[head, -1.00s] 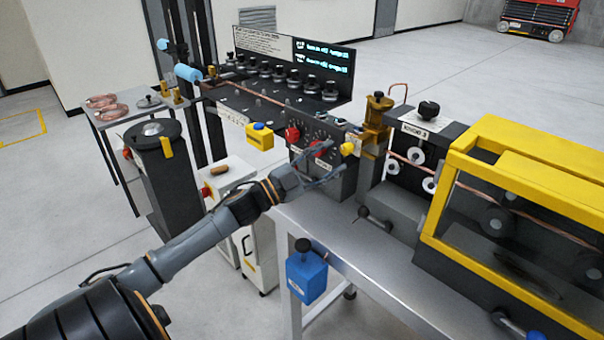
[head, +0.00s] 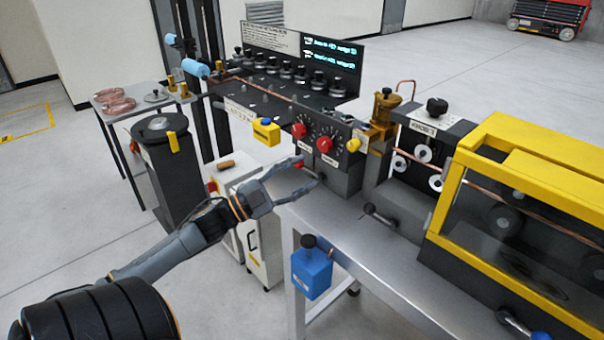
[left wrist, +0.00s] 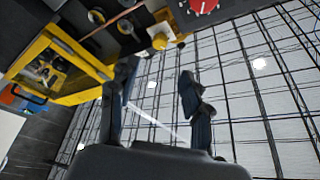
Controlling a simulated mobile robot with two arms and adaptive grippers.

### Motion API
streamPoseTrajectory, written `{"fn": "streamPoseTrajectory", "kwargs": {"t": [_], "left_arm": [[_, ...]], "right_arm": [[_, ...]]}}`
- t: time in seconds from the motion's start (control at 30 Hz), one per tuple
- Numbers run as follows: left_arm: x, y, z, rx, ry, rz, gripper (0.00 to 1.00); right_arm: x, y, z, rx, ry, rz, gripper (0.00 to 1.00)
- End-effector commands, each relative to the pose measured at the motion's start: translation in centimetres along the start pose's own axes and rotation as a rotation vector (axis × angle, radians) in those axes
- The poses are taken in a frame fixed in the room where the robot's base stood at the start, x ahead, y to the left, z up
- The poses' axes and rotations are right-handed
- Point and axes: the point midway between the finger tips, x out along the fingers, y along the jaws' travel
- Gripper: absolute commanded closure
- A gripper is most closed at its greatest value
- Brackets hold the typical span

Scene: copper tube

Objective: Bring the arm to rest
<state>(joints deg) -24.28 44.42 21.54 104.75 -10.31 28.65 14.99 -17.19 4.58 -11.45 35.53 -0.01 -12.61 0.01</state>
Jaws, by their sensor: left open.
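My left gripper (head: 296,181) is open and empty in the head view. It hangs in the air in front of the control box (head: 325,150) with red knobs, near the left end of the metal bench (head: 350,235). In the left wrist view its two dark fingers (left wrist: 155,105) stand apart with nothing between them. The left arm comes in from the bottom left, bent low. The copper tube (head: 480,183) runs through the machine line, clear of the gripper. My right gripper is in neither view.
A yellow-framed guard (head: 545,160) covers the right part of the bench. A blue box (head: 311,270) hangs at the bench's front edge. A black drum stand (head: 165,170) and a side table with copper coils (head: 115,103) stand at left. Floor at lower left is free.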

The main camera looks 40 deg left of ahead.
Motion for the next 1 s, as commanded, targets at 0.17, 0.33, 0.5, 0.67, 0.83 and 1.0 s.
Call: {"fn": "streamPoseTrajectory", "kwargs": {"t": [0.17,0.33,0.5,0.67,0.83,1.0], "left_arm": [[0.0,0.0,0.0,0.0,0.0,0.0,0.52],[-0.1,0.2,0.5,-0.005,-0.011,-0.002,0.52],[-2.3,2.5,6.2,-0.068,-0.15,-0.033,0.52],[-7.2,8.3,15.2,-0.178,-0.401,-0.061,0.52],[-13.9,16.9,22.6,-0.293,-0.665,-0.049,0.52],[-21.1,27.0,26.9,-0.401,-0.912,0.004,0.52]], "right_arm": [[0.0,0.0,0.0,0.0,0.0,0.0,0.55],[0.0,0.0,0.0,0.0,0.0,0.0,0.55],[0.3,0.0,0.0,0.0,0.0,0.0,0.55],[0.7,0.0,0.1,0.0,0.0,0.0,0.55],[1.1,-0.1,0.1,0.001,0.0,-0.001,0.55],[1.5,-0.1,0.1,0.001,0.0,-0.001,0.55]]}}
